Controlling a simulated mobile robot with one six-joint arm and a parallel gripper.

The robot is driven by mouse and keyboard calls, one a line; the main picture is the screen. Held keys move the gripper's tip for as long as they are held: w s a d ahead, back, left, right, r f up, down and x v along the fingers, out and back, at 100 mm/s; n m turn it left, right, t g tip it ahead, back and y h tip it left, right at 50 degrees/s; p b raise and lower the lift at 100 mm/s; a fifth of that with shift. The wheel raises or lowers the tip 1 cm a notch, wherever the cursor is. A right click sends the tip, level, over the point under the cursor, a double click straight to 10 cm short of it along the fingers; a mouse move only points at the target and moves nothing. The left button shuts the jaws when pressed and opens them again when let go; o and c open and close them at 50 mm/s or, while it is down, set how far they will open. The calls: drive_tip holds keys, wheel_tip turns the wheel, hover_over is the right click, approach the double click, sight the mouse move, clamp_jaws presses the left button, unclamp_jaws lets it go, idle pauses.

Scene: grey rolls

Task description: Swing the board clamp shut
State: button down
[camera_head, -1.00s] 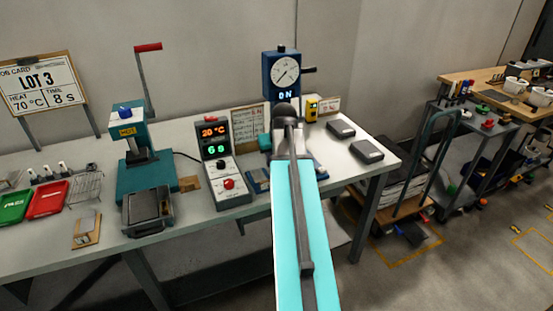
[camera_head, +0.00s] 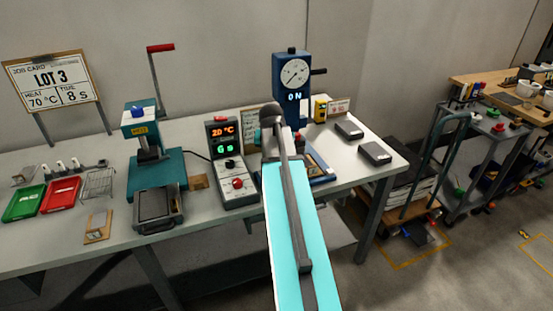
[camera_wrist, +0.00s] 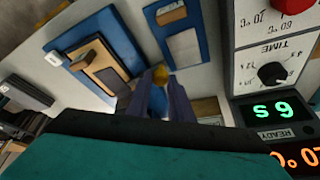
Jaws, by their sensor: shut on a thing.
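In the wrist view, my gripper (camera_wrist: 159,98) is shut on a small blue piece with a yellow end (camera_wrist: 158,77), which I take for part of the board clamp; the fingers hide much of it. Left of the fingers is a blue plate (camera_wrist: 62,44) carrying a tan board (camera_wrist: 104,66) with a dark block. A second blue plate (camera_wrist: 205,57) with a grey panel lies above and right of the fingers. In the head view, my arm hides the gripper; part of the blue base (camera_head: 322,178) shows just right of it, below the dial gauge (camera_head: 292,75).
The control box (camera_head: 230,160), reading 20 °C and 6, stands close left of my arm. A lever press (camera_head: 145,150) is further left. Two dark grey blocks (camera_head: 375,153) lie at the table's right end. Red and green trays (camera_head: 60,192) lie at far left.

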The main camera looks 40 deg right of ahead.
drive_tip(key=shift+a, duration=0.1)
drive_tip(key=c, duration=1.6)
unclamp_jaws()
drive_tip(key=shift+r, duration=0.1)
drive_tip(key=shift+b+v, duration=0.65)
drive_tip(key=shift+v, duration=6.1)
